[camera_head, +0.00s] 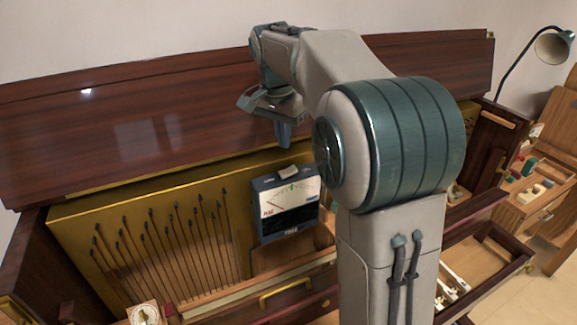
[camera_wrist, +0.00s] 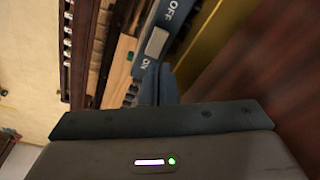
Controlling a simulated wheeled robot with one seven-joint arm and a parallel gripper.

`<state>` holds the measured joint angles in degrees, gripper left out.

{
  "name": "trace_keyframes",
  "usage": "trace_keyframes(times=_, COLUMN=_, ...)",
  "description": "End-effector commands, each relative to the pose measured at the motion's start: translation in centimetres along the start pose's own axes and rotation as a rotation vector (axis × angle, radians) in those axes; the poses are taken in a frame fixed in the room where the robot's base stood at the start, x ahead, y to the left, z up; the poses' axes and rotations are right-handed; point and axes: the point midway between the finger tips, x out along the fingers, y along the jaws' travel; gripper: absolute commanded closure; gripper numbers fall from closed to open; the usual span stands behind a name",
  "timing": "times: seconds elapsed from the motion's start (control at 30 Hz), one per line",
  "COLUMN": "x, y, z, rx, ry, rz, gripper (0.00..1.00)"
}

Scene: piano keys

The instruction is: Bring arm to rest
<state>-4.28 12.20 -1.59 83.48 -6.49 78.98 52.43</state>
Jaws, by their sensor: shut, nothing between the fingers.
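My gripper (camera_head: 283,132) points down above the open piano, in front of the dark lid. Its fingers look closed together and empty. In the wrist view my gripper (camera_wrist: 160,85) shows at the top of its grey housing. A blue meter box (camera_head: 288,207) with a white dial face and a red needle stands below it, apart from the fingertips in the head view. In the wrist view the box's blue edge (camera_wrist: 172,20) shows ON and OFF lettering and a light switch (camera_wrist: 157,42). My arm hides part of the piano behind it.
The raised wooden lid (camera_head: 180,125) stands behind my arm. Several dark-tipped rods (camera_head: 170,240) rise before a gold panel at left. A side cabinet (camera_head: 535,195) with small blocks and a lamp (camera_head: 552,46) stand at right.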

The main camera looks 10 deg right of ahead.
Motion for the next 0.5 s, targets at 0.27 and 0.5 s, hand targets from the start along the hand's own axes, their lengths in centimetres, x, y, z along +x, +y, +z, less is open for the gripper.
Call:
trace_keyframes(times=0.27, x=-0.1, y=0.0, z=0.0, rx=0.0, ry=0.0, rz=0.0, gripper=1.0)
trace_keyframes(times=0.5, x=-0.1, y=2.6, z=2.0, rx=-0.099, ry=0.007, rz=-0.032, gripper=1.0)
